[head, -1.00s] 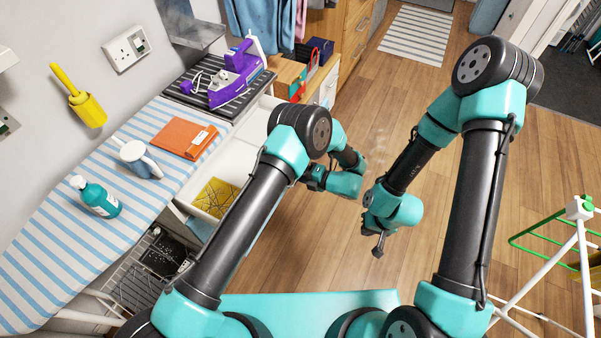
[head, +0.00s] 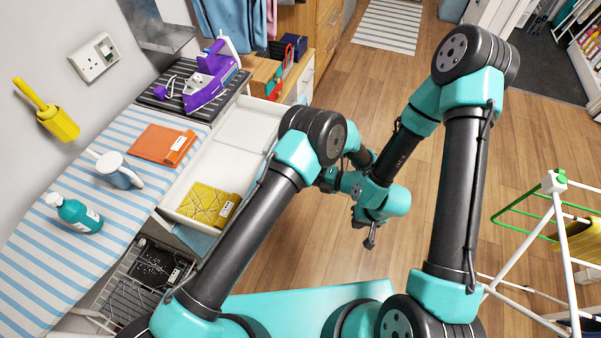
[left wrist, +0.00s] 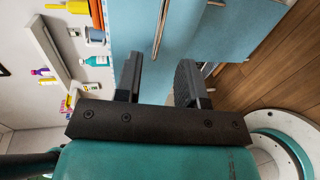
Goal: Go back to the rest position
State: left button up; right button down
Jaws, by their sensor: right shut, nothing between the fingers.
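My right gripper (head: 370,235) is shut and empty, low over the wooden floor in the middle of the head view, fingers pointing down. Light blue panels lie beyond the fingers.
An open white drawer (head: 232,158) with a yellow patterned packet (head: 208,203) stands left of my left arm. A white drying rack (head: 551,185) is at right. Floor between is clear.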

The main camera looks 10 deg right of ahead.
pick_arm(q)
jog(key=shift+v, duration=0.8)
jog(key=x, duration=1.2)
jog(key=v, duration=1.1)
jog(key=shift+s+d, duration=0.15)
jog(key=shift+d, duration=0.15)
